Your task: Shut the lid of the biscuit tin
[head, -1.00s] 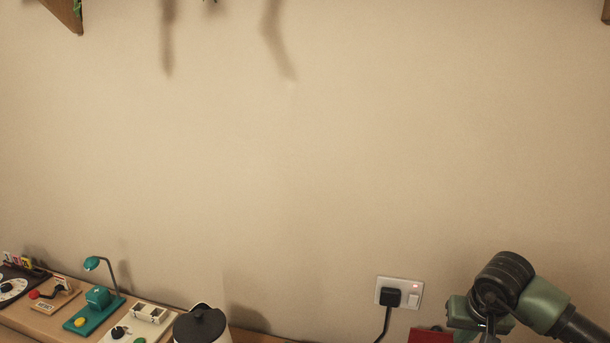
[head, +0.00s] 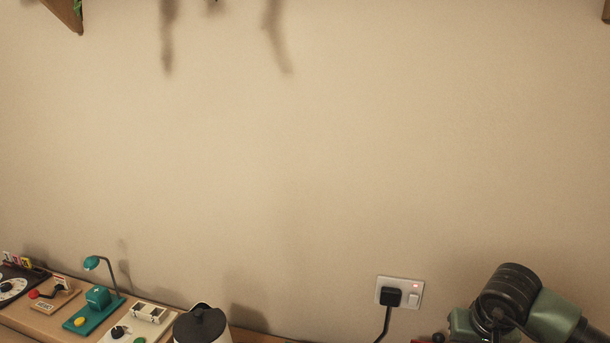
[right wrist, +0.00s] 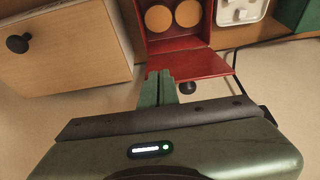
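In the head view only a red sliver of the lid shows at the bottom, beside my right arm. My left gripper is in no view.
A wooden drawer front (right wrist: 65,50) with a dark knob is left of the tin. A wall socket (head: 399,292) with a black plug and cable is behind. A dark-lidded white kettle (head: 203,325) and several small gadgets stand at the left.

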